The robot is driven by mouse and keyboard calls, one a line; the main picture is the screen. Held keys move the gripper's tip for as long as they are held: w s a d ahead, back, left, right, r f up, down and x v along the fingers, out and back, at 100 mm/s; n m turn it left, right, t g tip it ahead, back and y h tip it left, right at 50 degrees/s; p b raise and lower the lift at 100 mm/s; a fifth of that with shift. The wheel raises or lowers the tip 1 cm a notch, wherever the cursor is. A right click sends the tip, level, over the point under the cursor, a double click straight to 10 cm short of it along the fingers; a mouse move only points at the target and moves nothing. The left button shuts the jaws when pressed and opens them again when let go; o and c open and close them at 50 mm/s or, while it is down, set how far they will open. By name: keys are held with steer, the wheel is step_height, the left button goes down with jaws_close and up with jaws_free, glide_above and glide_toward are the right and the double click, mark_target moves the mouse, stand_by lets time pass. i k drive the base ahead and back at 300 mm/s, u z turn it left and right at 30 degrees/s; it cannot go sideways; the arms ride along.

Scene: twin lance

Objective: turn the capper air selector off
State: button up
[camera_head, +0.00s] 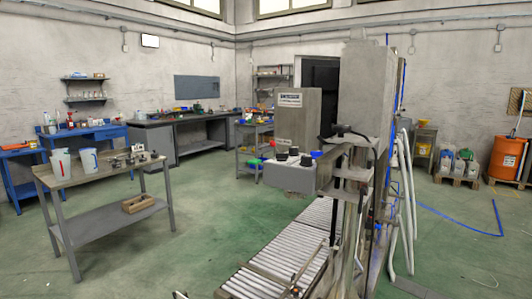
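A grey control box (288,179) is mounted on the machine right of the picture's middle, above the roller conveyor. Black knobs (293,152) stand on its sloping top, with a small red part (273,143) and a blue part (316,154) close by. The capper air selector may be one of these knobs, but the labels and knob positions are too small to read. My gripper cannot be made out in this view.
The roller conveyor (286,258) runs below the box toward the front. A tall grey cabinet (366,90) and pale hoses (408,190) stand right of it. A table (100,177) with jugs is at left. Green floor between table and conveyor is clear.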

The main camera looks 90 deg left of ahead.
mark_target(315, 154)
steer(key=u, duration=2.25)
steer(key=i, duration=1.4)
steer(key=u, duration=0.25)
